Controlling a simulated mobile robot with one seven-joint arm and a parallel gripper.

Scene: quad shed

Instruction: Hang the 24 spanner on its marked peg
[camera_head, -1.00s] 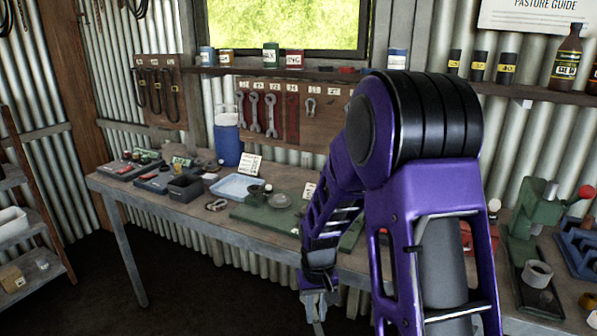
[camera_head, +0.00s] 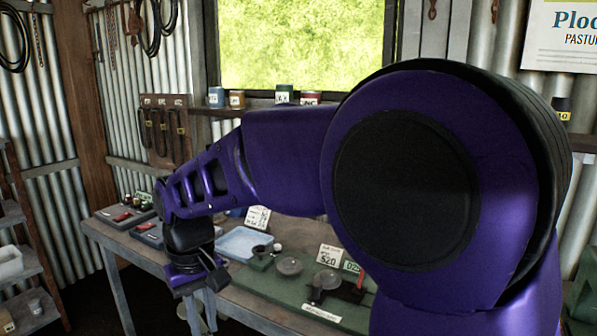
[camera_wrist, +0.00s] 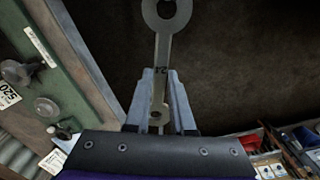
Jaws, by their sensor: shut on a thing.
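My gripper (camera_head: 200,312) hangs pointing down at the front edge of the workbench. In the wrist view my gripper (camera_wrist: 160,98) is shut on a grey metal spanner (camera_wrist: 162,52). The spanner's shaft lies between the fingers, and its ring end sticks out beyond the tips. A small dark number on the shaft appears upside down and looks like 24. In the head view, the spanner is hard to make out against the fingers. The spanner pegboard is hidden behind my arm, so the marked peg cannot be seen.
The workbench (camera_head: 113,236) holds a pale blue tray (camera_head: 243,243), a green mat (camera_head: 270,283) with round parts, and price cards. A smaller board (camera_head: 165,130) with dark hanging items is on the back wall. Open dark floor lies in front of the bench.

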